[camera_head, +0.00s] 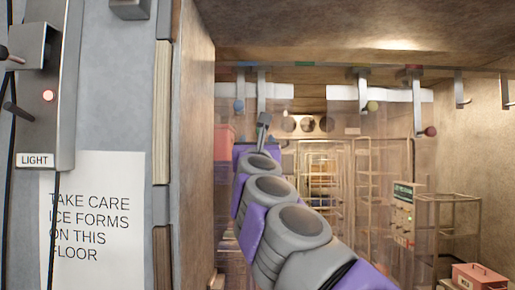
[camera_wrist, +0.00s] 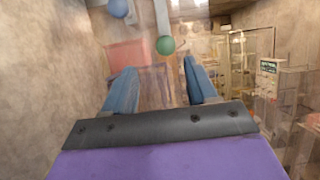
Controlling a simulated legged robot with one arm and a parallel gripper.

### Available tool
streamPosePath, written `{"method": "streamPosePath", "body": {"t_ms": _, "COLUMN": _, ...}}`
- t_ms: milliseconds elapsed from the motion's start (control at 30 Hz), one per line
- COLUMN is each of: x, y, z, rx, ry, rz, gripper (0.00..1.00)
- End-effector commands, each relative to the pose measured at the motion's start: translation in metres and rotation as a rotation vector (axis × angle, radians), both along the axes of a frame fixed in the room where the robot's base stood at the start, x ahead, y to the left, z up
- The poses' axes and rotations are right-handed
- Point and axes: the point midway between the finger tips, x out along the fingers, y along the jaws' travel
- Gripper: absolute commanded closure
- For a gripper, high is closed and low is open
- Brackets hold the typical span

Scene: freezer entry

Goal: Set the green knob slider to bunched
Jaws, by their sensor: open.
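The green knob (camera_wrist: 166,45) shows in the wrist view on the end of a hanging metal stem, just beyond and between my fingertips; I cannot tell whether they touch it. My gripper (camera_wrist: 160,68) is open, its two blue-grey fingers apart with no object clearly held. In the head view my gripper (camera_head: 263,125) is raised below a hanger stem (camera_head: 261,85); the green knob is not distinct there. The overhead rail (camera_head: 340,68) has coloured marks, including a green one (camera_head: 305,63). A blue knob (camera_head: 239,105) hangs just left of my gripper.
A yellowish knob (camera_head: 372,106) and a red knob (camera_head: 430,131) hang farther right. Clear curtain strips with white top bands (camera_head: 380,94) hang below the rail. A wall edge (camera_head: 190,150) stands at left. Wire racks (camera_head: 448,215) and a red box (camera_head: 479,278) lie beyond.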

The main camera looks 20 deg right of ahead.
Motion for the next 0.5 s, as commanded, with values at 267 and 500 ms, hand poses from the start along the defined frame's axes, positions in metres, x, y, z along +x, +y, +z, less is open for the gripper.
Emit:
{"method": "streamPosePath", "body": {"t_ms": 267, "x": -0.033, "y": 0.01, "z": -0.015, "rx": 0.0, "ry": -0.001, "rz": 0.001, "gripper": 0.43}}
{"method": "streamPosePath", "body": {"t_ms": 500, "x": -0.049, "y": 0.015, "z": -0.02, "rx": 0.0, "ry": -0.002, "rz": 0.0, "gripper": 0.43}}
